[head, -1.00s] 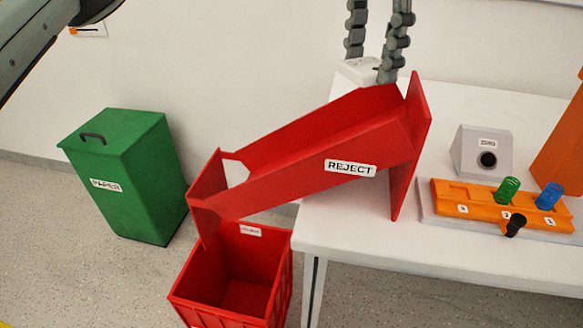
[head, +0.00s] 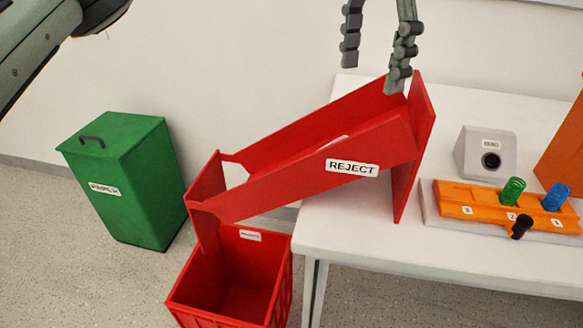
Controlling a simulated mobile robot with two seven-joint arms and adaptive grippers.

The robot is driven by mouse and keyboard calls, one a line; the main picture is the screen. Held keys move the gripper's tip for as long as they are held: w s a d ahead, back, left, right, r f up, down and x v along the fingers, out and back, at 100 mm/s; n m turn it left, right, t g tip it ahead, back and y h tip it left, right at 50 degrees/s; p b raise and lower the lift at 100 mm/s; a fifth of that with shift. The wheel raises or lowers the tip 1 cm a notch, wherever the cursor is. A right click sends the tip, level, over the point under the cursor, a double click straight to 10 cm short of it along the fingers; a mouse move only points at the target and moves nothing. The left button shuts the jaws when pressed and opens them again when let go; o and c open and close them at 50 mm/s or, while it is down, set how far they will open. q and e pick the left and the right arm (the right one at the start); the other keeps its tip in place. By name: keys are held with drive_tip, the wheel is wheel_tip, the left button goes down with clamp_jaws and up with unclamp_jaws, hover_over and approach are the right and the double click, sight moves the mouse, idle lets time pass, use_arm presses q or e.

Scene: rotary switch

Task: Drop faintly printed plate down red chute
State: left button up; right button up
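The red chute (head: 374,141), marked REJECT, slopes from the table's left end down to the left. My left gripper (head: 372,75) is above the chute's upper end, its fingers apart with nothing between them. A thin pale sliver, apparently the edge of the plate (head: 337,142), shows inside the chute just above its near wall. The rest of the plate is hidden behind that wall, so its print cannot be seen. An open red bin (head: 215,304) stands on the floor under the chute's lower end. My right gripper is not in view.
A green lidded bin (head: 125,190) stands on the floor at the left.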

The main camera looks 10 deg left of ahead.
use_arm(q)
wheel_tip(320, 180, up, 12)
idle(0.7)
